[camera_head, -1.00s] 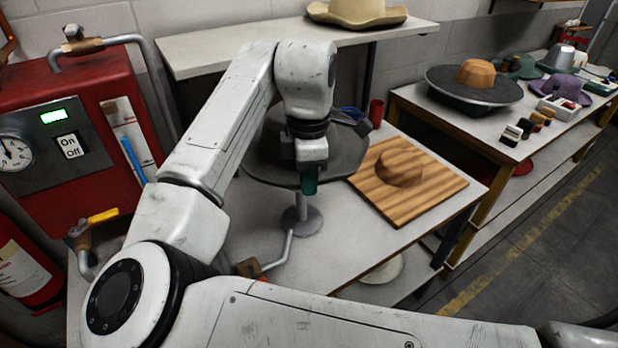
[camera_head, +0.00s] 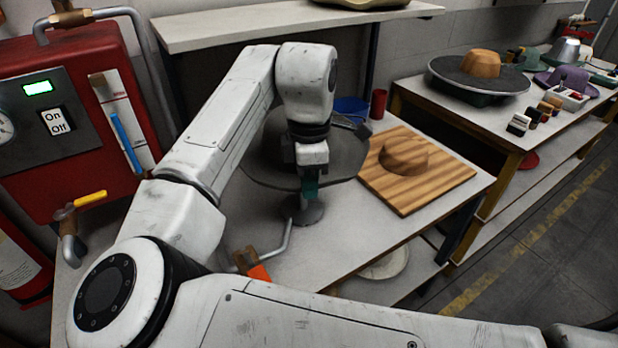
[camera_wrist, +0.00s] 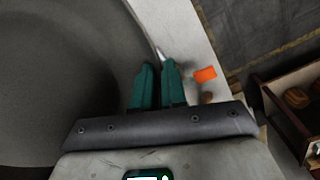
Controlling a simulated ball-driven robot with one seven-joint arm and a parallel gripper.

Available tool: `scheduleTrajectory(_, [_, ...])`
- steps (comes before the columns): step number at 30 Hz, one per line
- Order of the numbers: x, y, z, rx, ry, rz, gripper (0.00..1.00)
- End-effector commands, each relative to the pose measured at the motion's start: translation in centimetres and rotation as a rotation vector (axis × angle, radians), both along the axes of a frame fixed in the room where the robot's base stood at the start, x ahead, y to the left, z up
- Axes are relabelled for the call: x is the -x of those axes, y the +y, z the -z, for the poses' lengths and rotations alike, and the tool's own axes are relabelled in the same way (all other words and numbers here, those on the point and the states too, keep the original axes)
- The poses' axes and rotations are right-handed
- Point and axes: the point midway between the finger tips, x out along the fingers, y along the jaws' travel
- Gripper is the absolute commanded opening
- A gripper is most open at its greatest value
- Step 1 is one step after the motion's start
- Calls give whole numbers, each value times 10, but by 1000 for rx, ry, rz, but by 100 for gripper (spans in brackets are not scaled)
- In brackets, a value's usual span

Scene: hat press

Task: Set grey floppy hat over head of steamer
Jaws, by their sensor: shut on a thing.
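The grey floppy hat (camera_head: 262,162) is a wide dark-grey disc behind my arm in the head view, low over the table. Its crown is mostly hidden by my arm. My gripper (camera_head: 309,190) is shut on the near edge of its brim. In the wrist view, the green fingers (camera_wrist: 158,72) are close together at the edge of the grey hat (camera_wrist: 55,70), which fills the left side. Below the brim, the steamer (camera_head: 304,213) shows a grey round base with a pipe. Its head is hidden, so I cannot tell how the hat sits on it.
A wooden hat block on a striped board (camera_head: 432,188) lies right of the hat. A red boiler cabinet (camera_head: 75,95) stands left. A blue container (camera_head: 352,108) and red cup (camera_head: 378,103) are behind. An orange-handled valve (camera_head: 258,270) is in front. Another table (camera_head: 440,102) holds hats.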

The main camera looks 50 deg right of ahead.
Motion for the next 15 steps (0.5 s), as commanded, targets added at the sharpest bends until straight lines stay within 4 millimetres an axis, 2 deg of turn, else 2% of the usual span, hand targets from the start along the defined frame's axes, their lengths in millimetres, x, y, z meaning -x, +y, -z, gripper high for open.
scheduleTrajectory(15, [0,0,39,0,1,0,0])
